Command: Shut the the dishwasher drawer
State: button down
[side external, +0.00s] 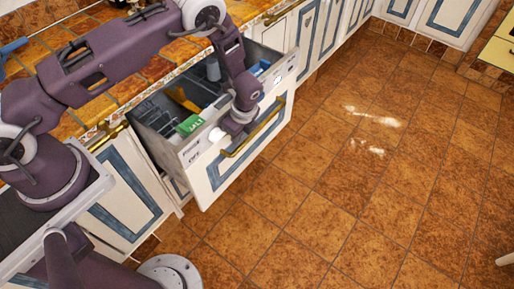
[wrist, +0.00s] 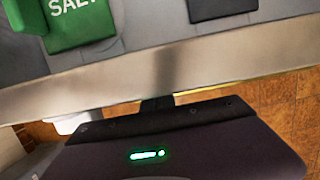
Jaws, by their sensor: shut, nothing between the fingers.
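The dishwasher drawer (side external: 212,177) is pulled out from under the counter, its white front with blue trim facing the floor area. A gold handle (side external: 256,131) runs across that front. My gripper (side external: 233,124) is at the top of the front panel, near the handle; its fingertips are hard to make out in the side external view. In the wrist view, my gripper (wrist: 157,104) is shut and empty, its dark fingers at the outer edge of the drawer's pale front rim (wrist: 80,105). I cannot tell whether they touch it.
Inside the drawer are a green salt cap (side external: 190,125), an orange item (side external: 183,99) and a blue item (side external: 259,68). The salt cap also shows in the wrist view (wrist: 84,24). A tiled counter (side external: 150,70) lies behind the drawer. The tiled floor (side external: 350,180) in front is clear.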

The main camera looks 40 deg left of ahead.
aim_at(202, 116)
jog(key=a, duration=1.5)
jog(key=shift+a, duration=0.1)
